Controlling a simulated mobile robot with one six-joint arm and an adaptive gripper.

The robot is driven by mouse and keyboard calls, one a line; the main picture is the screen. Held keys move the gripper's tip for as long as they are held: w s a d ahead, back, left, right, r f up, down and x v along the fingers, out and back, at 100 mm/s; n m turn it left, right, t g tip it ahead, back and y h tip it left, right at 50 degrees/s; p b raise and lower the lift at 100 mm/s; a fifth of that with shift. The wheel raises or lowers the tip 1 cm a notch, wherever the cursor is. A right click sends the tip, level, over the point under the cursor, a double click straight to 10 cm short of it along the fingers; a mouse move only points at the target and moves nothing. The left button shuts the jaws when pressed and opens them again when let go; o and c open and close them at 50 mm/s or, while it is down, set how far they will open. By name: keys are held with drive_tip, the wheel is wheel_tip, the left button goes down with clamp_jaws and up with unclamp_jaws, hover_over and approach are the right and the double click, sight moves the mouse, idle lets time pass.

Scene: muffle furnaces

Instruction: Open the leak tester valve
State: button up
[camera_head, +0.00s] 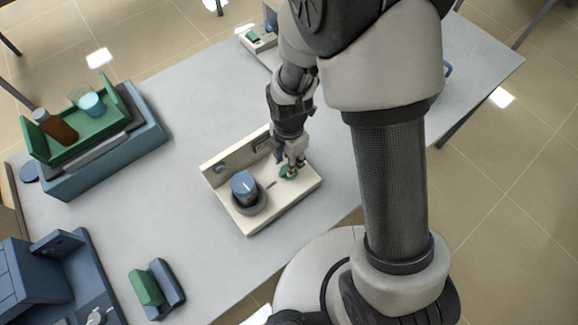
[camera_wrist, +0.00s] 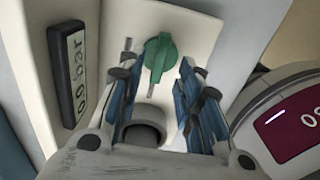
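The leak tester (camera_head: 268,211) is a cream tray-like block with a raised back wall, standing on the grey table. Its green valve knob (camera_head: 288,172) is at the right end of the base, mostly covered by my gripper (camera_head: 293,160). In the wrist view the green knob (camera_wrist: 160,57) lies lengthwise up the picture, between the fingertips of my gripper (camera_wrist: 156,63). The fingers are open, with a visible gap on each side of the knob. A display (camera_wrist: 74,66) reading about "00 bar" is on the wall to the left.
A blue-topped cylinder (camera_head: 243,186) sits in a dark ring on the tester's left part. A green tray (camera_head: 78,135) with bottles stands on a blue-grey box at upper left. A green-and-grey block (camera_head: 157,288) lies at lower left. The table (camera_head: 120,225) is clear around the tester.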

drive_tip(key=shift+f+b, duration=0.45)
drive_tip(key=shift+f, duration=1.5)
drive_tip(key=shift+c, duration=0.4)
clamp_jaws()
